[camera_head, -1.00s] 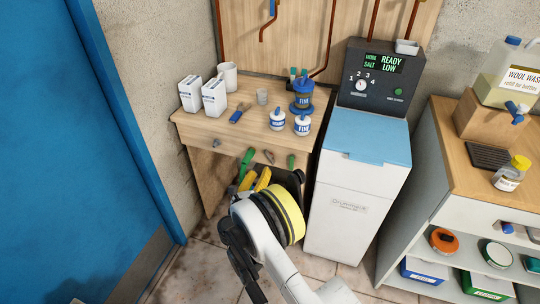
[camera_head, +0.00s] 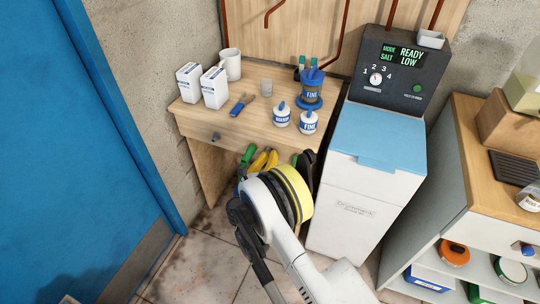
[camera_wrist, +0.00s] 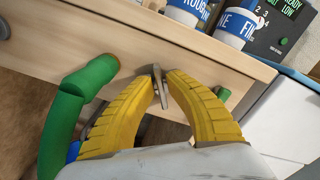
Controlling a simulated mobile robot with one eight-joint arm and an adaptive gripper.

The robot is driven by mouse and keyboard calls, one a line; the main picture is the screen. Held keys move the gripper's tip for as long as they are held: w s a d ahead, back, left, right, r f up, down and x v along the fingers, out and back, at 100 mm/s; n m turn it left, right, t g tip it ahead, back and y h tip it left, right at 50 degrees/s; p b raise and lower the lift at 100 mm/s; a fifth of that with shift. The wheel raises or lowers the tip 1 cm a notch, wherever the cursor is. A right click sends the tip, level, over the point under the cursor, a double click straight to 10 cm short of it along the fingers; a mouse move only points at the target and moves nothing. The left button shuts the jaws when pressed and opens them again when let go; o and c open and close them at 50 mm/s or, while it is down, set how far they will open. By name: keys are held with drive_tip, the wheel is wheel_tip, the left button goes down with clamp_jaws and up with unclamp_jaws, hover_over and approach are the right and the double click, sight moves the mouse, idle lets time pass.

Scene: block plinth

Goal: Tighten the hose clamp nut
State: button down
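My gripper (camera_wrist: 162,76) has two yellow ribbed fingers, drawn close together at the tips. A small grey metal tool (camera_wrist: 157,88) sits between the tips, and both tips appear to touch it. It is at the front of the wooden bench (camera_wrist: 215,75), and its lower part is partly hidden. In the head view my gripper (camera_head: 266,158) is just below the bench's front edge, with the grey tool too small to make out. No hose clamp or nut can be made out in either view.
Labelled jars (camera_head: 308,122) and white cartons (camera_head: 214,87) stand on the bench. The white cabinet (camera_head: 350,205) is at right, the blue door (camera_head: 70,120) at left.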

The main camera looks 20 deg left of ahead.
drive_tip(key=shift+w+r+m, duration=0.1)
drive_tip(key=shift+m, duration=0.3)
drive_tip(key=shift+d+f+m, duration=0.1)
drive_tip(key=shift+d+m, duration=0.1)
drive_tip(key=shift+m, duration=3.65)
drive_tip(key=shift+d+f+m, duration=0.1)
drive_tip(key=shift+d+m, duration=0.05)
drive_tip(key=shift+m, duration=3.75)
drive_tip(key=shift+d+f+m, duration=0.1)
drive_tip(key=shift+d+m, duration=0.1)
drive_tip(key=shift+m, duration=3.65)
drive_tip(key=c, duration=1.3)
unclamp_jaws()
drive_tip(key=shift+f, duration=0.1)
drive_tip(key=shift+c, duration=0.2)
